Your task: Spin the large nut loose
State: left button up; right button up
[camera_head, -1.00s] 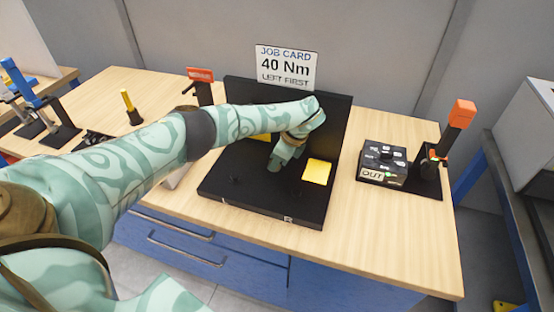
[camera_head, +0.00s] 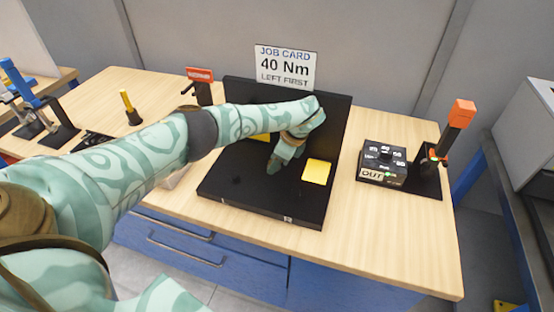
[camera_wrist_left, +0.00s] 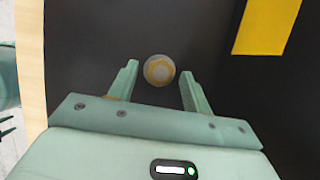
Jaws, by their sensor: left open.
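The large nut (camera_wrist_left: 159,70) shows in the left wrist view as a round, pale metal and brassy piece on the black board. My left gripper (camera_wrist_left: 158,80) is open, with one finger on each side of the nut and a gap visible on both sides. In the head view my left gripper (camera_head: 274,168) points down at the black board (camera_head: 262,200), and the nut is hidden there behind it. My right gripper is not in view.
A yellow square (camera_head: 317,172) lies on the board right of my gripper. The job card (camera_head: 285,67) stands behind, reading 40 Nm, left first. A black box marked OUT (camera_head: 383,163) and an orange-topped tool (camera_head: 459,118) stand at the right.

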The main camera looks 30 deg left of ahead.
pick_arm(q)
jog(key=p+v, duration=0.2)
jog(key=v, duration=1.4)
jog(key=shift+d, duration=0.2)
